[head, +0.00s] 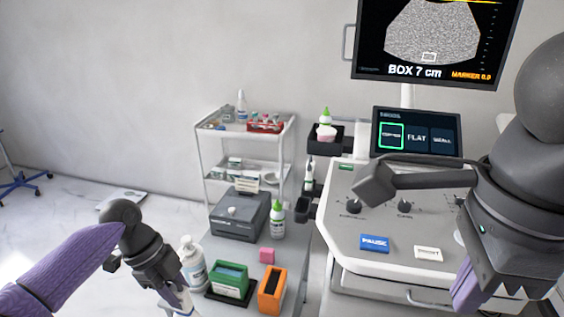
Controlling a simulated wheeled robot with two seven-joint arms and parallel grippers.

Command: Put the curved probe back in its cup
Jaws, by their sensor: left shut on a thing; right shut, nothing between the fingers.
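My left gripper (178,302) is low in the head view, at the picture's bottom edge, shut on a white and blue thing (183,311). Most of that thing is cut off, so I cannot tell whether it is the curved probe. My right gripper (467,289) is shut and empty above the console's right front. A dark cup (304,209) on the console's left side looks empty. Above it, a white probe with a green mark (310,175) stands in another holder. The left gripper is well left of and nearer than these holders.
A small table beside the console holds a grey printer (240,215), a white bottle (192,262), a green box (229,280), an orange box (272,290), a pink block (267,255) and a green-capped bottle (277,219). A white trolley (245,133) stands behind. The touch screen (417,134) has its leftmost icon outlined green.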

